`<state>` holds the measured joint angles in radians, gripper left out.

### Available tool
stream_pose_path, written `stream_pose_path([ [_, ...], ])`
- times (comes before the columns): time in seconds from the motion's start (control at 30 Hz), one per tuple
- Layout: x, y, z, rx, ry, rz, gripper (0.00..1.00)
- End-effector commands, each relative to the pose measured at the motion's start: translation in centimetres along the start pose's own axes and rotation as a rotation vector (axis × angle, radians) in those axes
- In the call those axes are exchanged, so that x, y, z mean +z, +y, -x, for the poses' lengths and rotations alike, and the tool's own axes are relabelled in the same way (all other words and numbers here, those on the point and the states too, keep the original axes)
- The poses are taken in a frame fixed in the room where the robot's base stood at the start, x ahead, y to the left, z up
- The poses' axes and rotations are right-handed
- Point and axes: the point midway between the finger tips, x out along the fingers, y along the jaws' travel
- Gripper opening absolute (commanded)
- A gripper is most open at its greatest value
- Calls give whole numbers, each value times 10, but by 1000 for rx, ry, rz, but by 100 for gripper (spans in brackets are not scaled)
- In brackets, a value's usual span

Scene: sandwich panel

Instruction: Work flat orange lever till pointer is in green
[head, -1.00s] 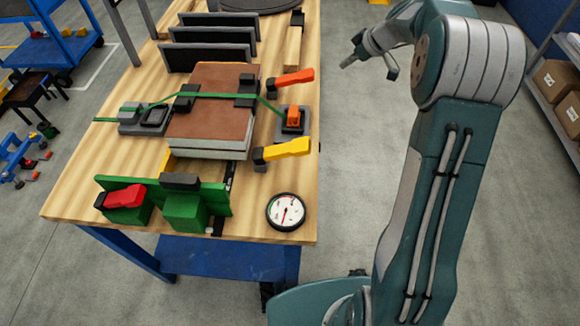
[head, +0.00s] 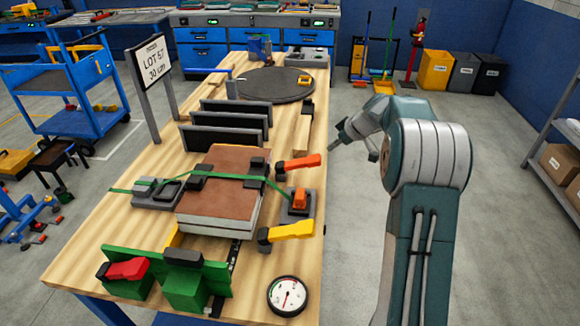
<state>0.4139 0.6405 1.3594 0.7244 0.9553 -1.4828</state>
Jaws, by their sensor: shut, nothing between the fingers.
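A long orange lever (head: 301,162) with a black pivot lies nearly flat at the right of the brown-topped panel stack (head: 223,185). A shorter orange lever (head: 300,199) stands on a grey strap buckle just below it. A green strap (head: 228,179) runs over the stack to this buckle. My gripper (head: 335,144) is shut and empty, past the table's right edge, to the right of the long lever and touching nothing.
A yellow lever (head: 291,231) sits between the levers and the gauge. A green fence (head: 185,283) with a red-handled clamp (head: 128,269) stands at the front. Black upright plates (head: 225,127) stand behind the stack.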

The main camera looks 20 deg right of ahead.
Motion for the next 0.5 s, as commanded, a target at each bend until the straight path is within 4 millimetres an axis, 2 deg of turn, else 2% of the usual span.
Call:
stream_pose_path([
  [0.1,3,6,2,10,0,-13,0],
  [0.5,3,6,-3,9,0,-13,0],
])
